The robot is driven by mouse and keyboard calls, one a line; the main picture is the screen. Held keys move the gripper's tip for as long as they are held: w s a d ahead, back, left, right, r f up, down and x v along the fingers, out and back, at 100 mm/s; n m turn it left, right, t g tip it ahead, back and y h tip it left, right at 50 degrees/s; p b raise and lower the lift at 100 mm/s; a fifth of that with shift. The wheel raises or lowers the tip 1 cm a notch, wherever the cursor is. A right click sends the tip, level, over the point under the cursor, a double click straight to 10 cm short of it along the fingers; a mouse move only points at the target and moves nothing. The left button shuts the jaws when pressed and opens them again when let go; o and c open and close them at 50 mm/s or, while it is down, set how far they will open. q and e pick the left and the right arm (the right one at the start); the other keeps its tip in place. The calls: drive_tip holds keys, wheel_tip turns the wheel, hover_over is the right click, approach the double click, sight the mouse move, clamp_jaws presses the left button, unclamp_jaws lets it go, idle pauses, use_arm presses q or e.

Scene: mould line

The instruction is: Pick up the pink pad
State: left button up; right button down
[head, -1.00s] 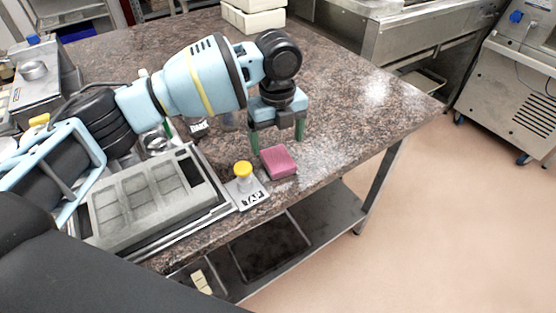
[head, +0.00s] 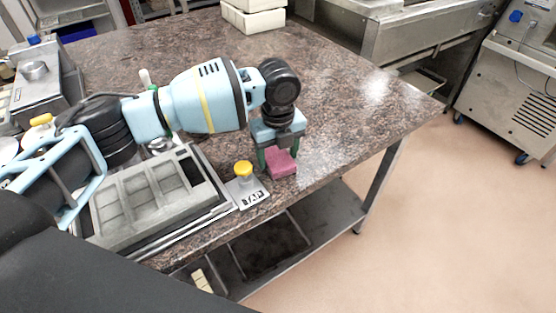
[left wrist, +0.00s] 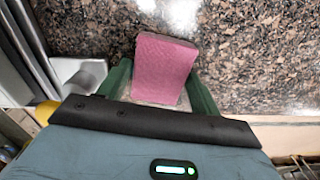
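The pink pad (head: 282,164) is a small block at the front edge of the stone-topped table, right of the yellow-knobbed stand. My left gripper (head: 279,158) points down over it, with a green finger on each side. The left wrist view shows the pad (left wrist: 166,68) between the two fingers (left wrist: 160,82), which appear to touch its sides. The fingertips are partly hidden by the pad. I cannot tell whether the pad still rests on the table. My right gripper is not in view.
A metal stand with a yellow knob (head: 243,168) is close left of the pad. A grey compartmented mould tray (head: 143,208) lies further left. White blocks (head: 253,20) stand at the back. The tabletop to the right (head: 355,115) is clear.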

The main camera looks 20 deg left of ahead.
sight(278, 157)
use_arm(q)
drive_tip(key=c, duration=0.5)
drive_tip(key=shift+c, duration=0.2)
wheel_tip(278, 157, up, 10)
